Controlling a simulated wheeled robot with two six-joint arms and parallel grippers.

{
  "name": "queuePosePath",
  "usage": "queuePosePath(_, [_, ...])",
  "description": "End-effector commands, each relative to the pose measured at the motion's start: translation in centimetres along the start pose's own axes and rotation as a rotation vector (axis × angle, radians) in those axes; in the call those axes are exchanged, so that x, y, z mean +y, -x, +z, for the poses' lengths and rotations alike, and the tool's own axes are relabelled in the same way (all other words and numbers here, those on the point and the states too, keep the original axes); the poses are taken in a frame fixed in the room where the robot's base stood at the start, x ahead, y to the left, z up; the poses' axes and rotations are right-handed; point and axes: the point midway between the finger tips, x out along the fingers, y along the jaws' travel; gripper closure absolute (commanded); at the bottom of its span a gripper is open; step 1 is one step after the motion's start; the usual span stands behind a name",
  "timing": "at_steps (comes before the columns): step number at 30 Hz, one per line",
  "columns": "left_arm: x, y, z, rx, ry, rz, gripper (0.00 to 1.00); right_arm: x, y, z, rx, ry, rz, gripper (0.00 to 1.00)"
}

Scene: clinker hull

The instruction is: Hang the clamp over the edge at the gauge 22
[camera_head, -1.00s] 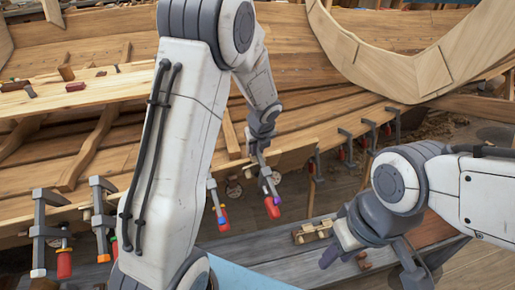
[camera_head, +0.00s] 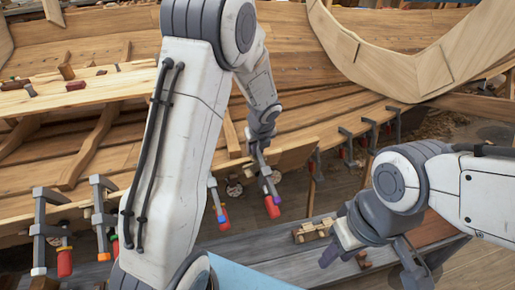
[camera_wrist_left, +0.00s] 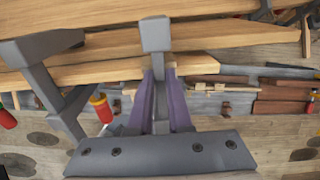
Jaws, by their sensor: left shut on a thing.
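My left gripper (camera_head: 262,172) is shut on a grey clamp with a red handle (camera_head: 272,208), held upright beside the hull's plank edge (camera_head: 290,150). In the left wrist view the purple fingers (camera_wrist_left: 161,110) close on the clamp's bar, and its square grey head (camera_wrist_left: 155,34) is over or in front of the planks; I cannot tell whether it touches them. Small round gauges (camera_head: 234,188) show below the edge, partly hidden, with numbers too small to read. My right gripper (camera_head: 368,258) is low at the right, apart from the clamp; its jaw opening is unclear.
Other clamps hang on the edge at the left (camera_head: 39,230), next to my left arm (camera_head: 214,185), and at the right (camera_head: 345,145). One (camera_wrist_left: 50,90) is close in the left wrist view. A bench (camera_head: 280,250) with a small wooden item (camera_head: 312,231) stands below.

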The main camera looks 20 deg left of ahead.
Motion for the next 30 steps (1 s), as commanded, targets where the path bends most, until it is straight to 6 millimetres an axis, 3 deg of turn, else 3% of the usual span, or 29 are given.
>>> queuePosePath(4, [-0.1, 0.1, -0.2, 0.0, 0.0, -0.001, 1.0, 0.0, -0.1, 0.0, 0.0, 0.0, 0.0, 0.6])
queuePosePath(6, [-0.1, 0.1, -0.2, 0.0, 0.0, -0.001, 0.64, 0.0, 0.0, 0.0, 0.0, 0.0, 0.0, 0.6])
queuePosePath(7, [-0.1, 0.1, -0.2, 0.0, 0.0, -0.001, 0.52, 0.0, 0.0, 0.0, 0.0, 0.0, 0.0, 0.6])
queuePosePath(8, [-0.1, 0.1, -0.2, 0.0, 0.0, -0.001, 0.48, 0.0, 0.0, 0.0, 0.0, 0.0, 0.0, 0.6])
queuePosePath(20, [0.0, 0.8, -0.2, 0.001, 0.0, 0.002, 0.48, 0.0, 0.1, 0.0, 0.0, 0.0, 0.0, 0.6])
queuePosePath(30, [-0.1, 7.2, -0.1, -0.004, -0.001, -0.004, 0.48, 0.0, 0.6, 0.0, 0.0, 0.001, 0.0, 0.6])
